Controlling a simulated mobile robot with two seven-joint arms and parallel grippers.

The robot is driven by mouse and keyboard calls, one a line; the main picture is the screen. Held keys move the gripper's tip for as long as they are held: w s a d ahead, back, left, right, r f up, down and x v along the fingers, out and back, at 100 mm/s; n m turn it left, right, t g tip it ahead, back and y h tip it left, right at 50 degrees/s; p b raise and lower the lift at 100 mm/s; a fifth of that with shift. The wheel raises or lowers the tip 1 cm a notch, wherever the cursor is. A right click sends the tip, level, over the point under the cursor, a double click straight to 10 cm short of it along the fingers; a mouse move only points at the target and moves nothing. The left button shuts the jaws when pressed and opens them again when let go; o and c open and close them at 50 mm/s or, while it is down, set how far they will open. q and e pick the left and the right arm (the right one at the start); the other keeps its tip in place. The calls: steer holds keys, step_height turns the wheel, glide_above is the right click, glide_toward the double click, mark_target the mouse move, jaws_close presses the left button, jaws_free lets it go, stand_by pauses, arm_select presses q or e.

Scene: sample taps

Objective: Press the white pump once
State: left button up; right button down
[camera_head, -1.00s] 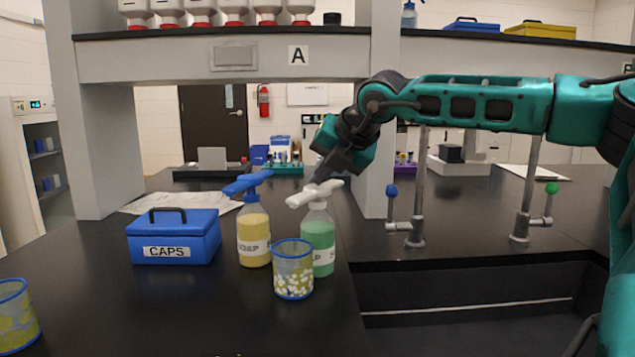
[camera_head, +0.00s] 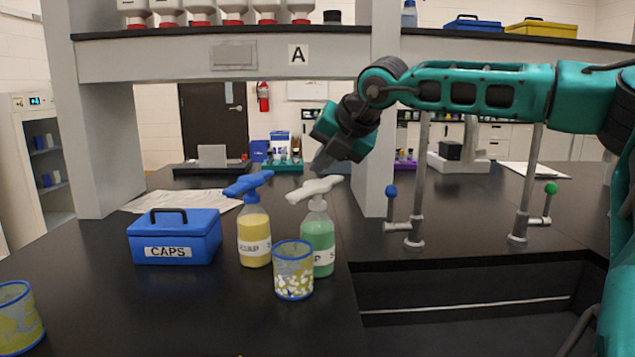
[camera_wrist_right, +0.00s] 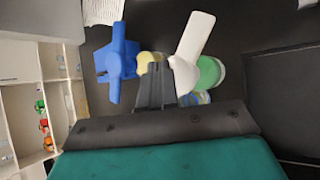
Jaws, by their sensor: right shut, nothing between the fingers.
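The white pump (camera_head: 315,190) sits upright on a clear bottle of green liquid (camera_head: 318,236), in the middle of the head view. My right gripper (camera_head: 320,167) is shut and empty, with its fingertips just above the pump head and a small gap between them. In the right wrist view the white pump head (camera_wrist_right: 192,52) lies just right of my shut fingertips (camera_wrist_right: 156,72). My left gripper is not in view.
A blue pump (camera_head: 248,184) on a yellow soap bottle stands close on the left. A mesh cup (camera_head: 293,256) of white pieces stands in front of the green bottle. A blue CAPS box (camera_head: 174,252) is further left. A dark sink basin (camera_head: 460,310) and taps are right.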

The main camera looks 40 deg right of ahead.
mark_target(322, 184)
steer(key=shift+r+p, duration=1.5)
steer(key=shift+r, duration=1)
